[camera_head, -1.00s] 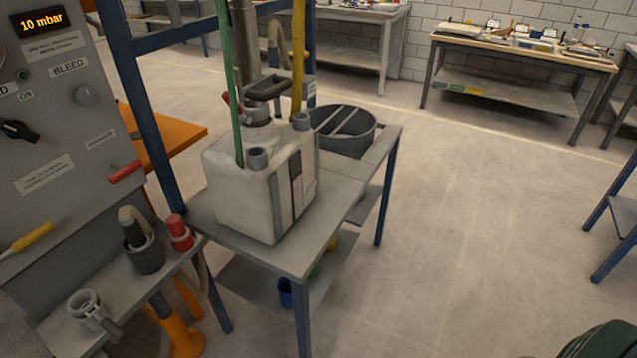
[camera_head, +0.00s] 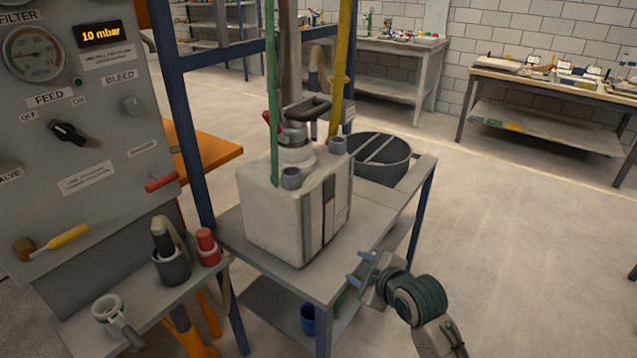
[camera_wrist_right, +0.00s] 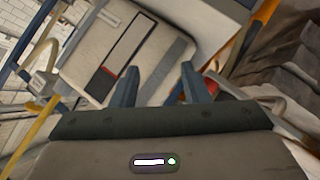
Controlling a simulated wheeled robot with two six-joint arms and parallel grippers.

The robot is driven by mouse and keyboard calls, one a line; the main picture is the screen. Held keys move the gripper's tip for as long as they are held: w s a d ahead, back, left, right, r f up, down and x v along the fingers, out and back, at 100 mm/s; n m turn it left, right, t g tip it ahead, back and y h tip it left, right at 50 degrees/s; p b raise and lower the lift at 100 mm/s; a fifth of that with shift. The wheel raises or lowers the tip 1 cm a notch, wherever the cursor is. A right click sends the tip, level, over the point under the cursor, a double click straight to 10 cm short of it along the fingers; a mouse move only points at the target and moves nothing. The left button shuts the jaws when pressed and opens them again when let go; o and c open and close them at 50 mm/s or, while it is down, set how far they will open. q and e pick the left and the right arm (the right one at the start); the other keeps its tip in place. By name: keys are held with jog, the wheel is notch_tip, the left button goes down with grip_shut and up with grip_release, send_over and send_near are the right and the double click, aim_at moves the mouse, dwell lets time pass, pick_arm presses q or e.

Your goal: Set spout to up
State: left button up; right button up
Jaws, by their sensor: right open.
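A pale canister (camera_head: 285,215) stands on a grey metal table (camera_head: 280,275), with a dark level strip on its side. It also shows tilted in the right wrist view (camera_wrist_right: 95,60). A dark handle-like part (camera_head: 307,108) sits on a grey neck on its top. Green and yellow tubes enter the top. I cannot tell which part is the spout. My right gripper (camera_head: 358,268) is open and empty, by the table's right edge, right of and below the canister. In the right wrist view its fingers (camera_wrist_right: 158,72) point toward the canister, with nothing between them. My left gripper is not in view.
A panel (camera_head: 100,190) with a gauge, a black knob and red and yellow levers stands at left. A side shelf below it holds a grey cup (camera_head: 171,266) and a red-topped item. A round dark tub (camera_head: 385,160) is behind the canister. The floor at right is open.

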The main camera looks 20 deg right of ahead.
jog(key=w+r+n+t+y, duration=0.1)
jog(key=w+r+n+t, duration=0.15)
jog(key=w+r, duration=0.4)
jog(key=w+r+n+t+y, duration=0.1)
jog(key=w+r+n+t, duration=0.2)
jog(key=r, duration=0.7)
jog(key=n+t+y, duration=0.1)
jog(key=n+t, duration=0.1)
jog(key=n, duration=0.2)
send_near(321, 112)
jog(key=w, duration=0.1)
jog(key=shift+m, duration=0.25)
jog(key=p+x, duration=0.3)
jog(key=x, duration=0.6)
jog(key=shift+w+a+r, duration=0.2)
jog(key=shift+w+a, duration=0.05)
jog(key=shift+w, duration=0.05)
jog(key=shift+w+f+p, duration=0.1)
jog(key=shift+w+p, duration=0.2)
jog(key=shift+c, duration=0.3)
grip_shut()
